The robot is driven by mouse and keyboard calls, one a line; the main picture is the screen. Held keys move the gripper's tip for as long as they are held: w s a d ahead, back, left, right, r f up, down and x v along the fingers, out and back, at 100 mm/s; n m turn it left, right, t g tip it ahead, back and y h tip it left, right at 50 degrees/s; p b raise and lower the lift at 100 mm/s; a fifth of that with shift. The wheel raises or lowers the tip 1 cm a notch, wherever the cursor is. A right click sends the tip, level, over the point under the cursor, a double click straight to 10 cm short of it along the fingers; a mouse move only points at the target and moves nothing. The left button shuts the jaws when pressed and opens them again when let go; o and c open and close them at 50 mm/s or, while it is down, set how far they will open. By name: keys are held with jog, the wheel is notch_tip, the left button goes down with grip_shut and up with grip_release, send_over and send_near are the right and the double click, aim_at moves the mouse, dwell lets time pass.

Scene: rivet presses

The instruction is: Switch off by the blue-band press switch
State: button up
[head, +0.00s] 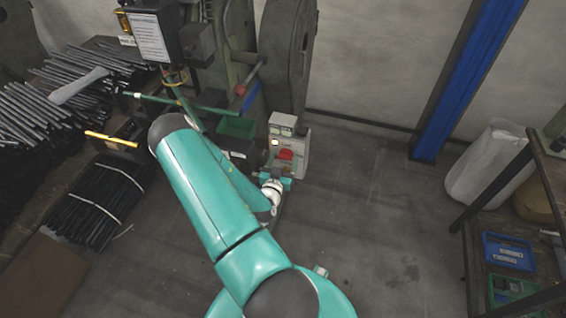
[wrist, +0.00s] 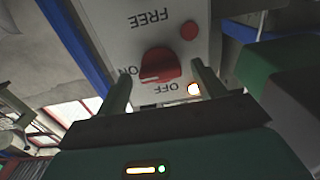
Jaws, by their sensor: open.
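The switch box (head: 291,150) is pale grey and stands on the floor in front of the presses, with a red knob (head: 285,155) on its face. In the wrist view its panel (wrist: 118,28) appears upside down, with the words FREE, ON and OFF around the red knob (wrist: 160,65). I cannot tell surely which word the knob points to. My gripper (wrist: 161,72) is open, its two fingers on either side of the knob; contact is not clear. In the head view my gripper (head: 277,181) is at the box's front, partly hidden by my arm.
A lit lamp (wrist: 194,90) and a round red part (wrist: 189,30) are on the panel. A green bin (head: 237,127) stands left of the box, near bundled rods (head: 105,200). A blue post (head: 465,80) and shelf (head: 515,170) stand right. The floor between is clear.

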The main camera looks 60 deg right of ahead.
jog(key=c, duration=1)
jog(key=shift+n, duration=0.4)
jog(key=n, duration=1.2)
jog(key=shift+n, duration=0.3)
jog(key=n, duration=0.4)
jog(key=shift+o, duration=0.2)
jog(key=shift+n, duration=0.4)
jog(key=shift+c, duration=0.2)
